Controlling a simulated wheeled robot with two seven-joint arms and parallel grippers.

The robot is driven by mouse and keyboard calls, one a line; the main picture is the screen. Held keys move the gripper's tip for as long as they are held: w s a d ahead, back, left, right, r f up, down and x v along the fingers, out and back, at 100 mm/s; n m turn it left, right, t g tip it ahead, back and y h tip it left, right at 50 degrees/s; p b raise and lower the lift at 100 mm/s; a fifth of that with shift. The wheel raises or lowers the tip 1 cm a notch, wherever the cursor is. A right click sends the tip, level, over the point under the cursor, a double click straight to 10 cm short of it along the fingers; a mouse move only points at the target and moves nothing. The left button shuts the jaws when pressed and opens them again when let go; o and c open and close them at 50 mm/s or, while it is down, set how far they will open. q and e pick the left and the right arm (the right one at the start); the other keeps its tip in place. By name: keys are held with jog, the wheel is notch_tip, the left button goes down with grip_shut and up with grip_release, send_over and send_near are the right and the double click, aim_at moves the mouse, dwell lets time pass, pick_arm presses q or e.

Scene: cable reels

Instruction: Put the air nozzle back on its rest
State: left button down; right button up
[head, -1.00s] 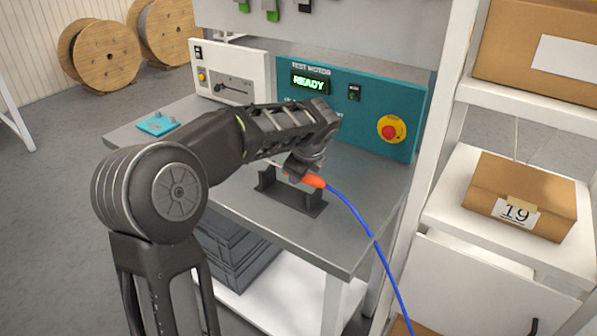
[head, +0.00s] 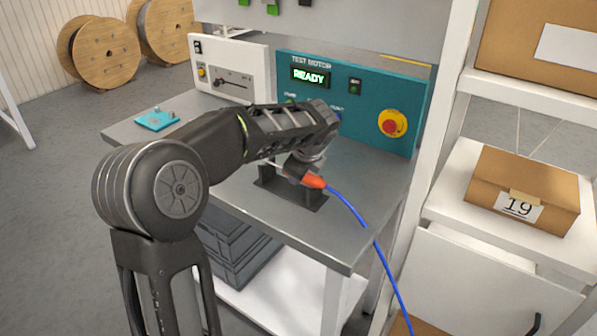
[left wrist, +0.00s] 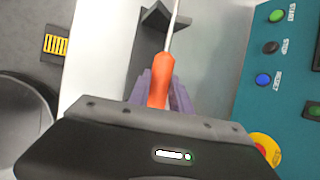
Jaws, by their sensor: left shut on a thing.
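The air nozzle (head: 313,181) has an orange body with a blue hose running down over the table's front edge. My left gripper (head: 297,169) is shut on it, just above the dark rest (head: 292,191) on the grey bench. In the left wrist view the orange nozzle (left wrist: 160,82) lies between the fingers (left wrist: 160,92), and its thin metal tube points toward one dark upright of the rest (left wrist: 154,18). Whether the nozzle touches the rest I cannot tell, as my arm hides part of it. My right gripper is not in view.
Behind the rest stands a teal test panel (head: 375,105) with a red stop button (head: 392,123). A white control box (head: 230,70) is to its left. A small teal plate (head: 157,121) lies at the bench's left. The bench front (head: 345,225) is clear except for the hose.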

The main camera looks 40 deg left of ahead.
pick_arm(q)
jog(key=c, duration=1.1)
grip_release()
jog(key=shift+o, duration=0.3)
jog(key=o, duration=0.5)
jog(key=p+v, duration=0.4)
jog(key=v, duration=0.4)
dwell(0.3)
